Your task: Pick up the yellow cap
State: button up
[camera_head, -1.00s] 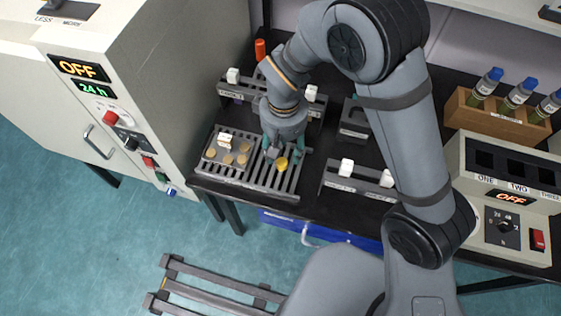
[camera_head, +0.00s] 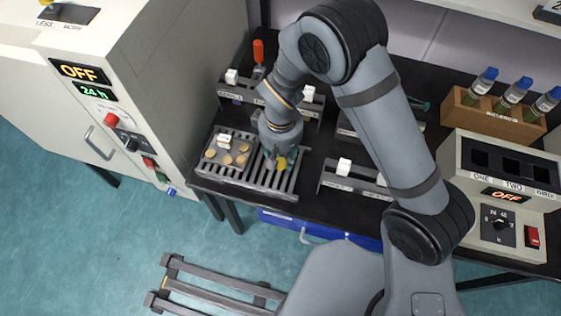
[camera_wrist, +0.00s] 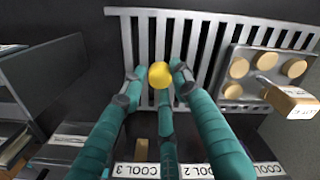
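The yellow cap (camera_head: 281,163) is a small round piece at the slatted grey rack (camera_head: 264,184) on the dark bench. In the wrist view the cap (camera_wrist: 159,75) shows in front of the pale slats, between my fingertips. A small gap shows at the left fingertip; the right fingertip is very close to the cap, and contact there is unclear. In the head view my gripper (camera_head: 280,158) points down at the rack and partly hides it.
A plate of several tan discs (camera_head: 226,160) with a labelled block lies beside the cap, on the left. Labelled holders (camera_head: 345,178) stand right of the gripper and behind it. The white OFF cabinet (camera_head: 150,80) bounds the left. A wooden vial rack (camera_head: 490,117) stands at right.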

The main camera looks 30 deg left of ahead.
jog(key=c, duration=0.6)
grip_shut()
